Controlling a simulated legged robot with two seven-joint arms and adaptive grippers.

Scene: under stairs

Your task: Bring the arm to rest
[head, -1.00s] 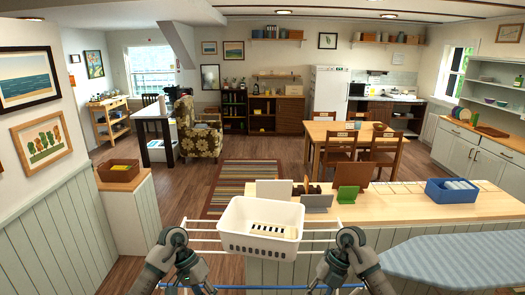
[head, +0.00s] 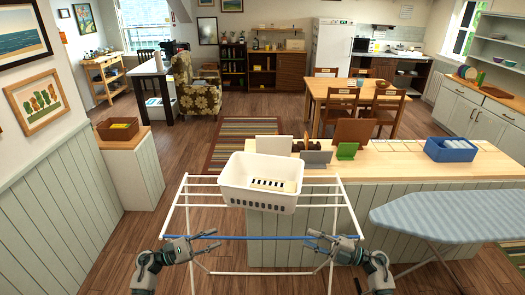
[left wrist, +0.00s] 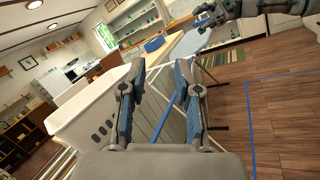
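My left gripper (head: 213,240) is open and empty, its fingers pointing inward near the blue rod at the front of the white drying rack (head: 182,212). In the left wrist view its two blue-padded fingers (left wrist: 160,85) stand apart with nothing between them. My right gripper (head: 309,240) is open and empty, facing inward near the other end of the blue rod. I cannot tell whether either gripper touches the rod. A white laundry basket (head: 248,198) sits upright on the rack, beyond both grippers, and also shows in the left wrist view (left wrist: 75,125).
A wooden-topped counter (head: 400,163) stands behind the rack with a blue bin (head: 450,150) on it. A striped ironing board (head: 450,208) is close on the right. A cabinet with a brown tray (head: 118,130) is at left. Floor between cabinet and rack is clear.

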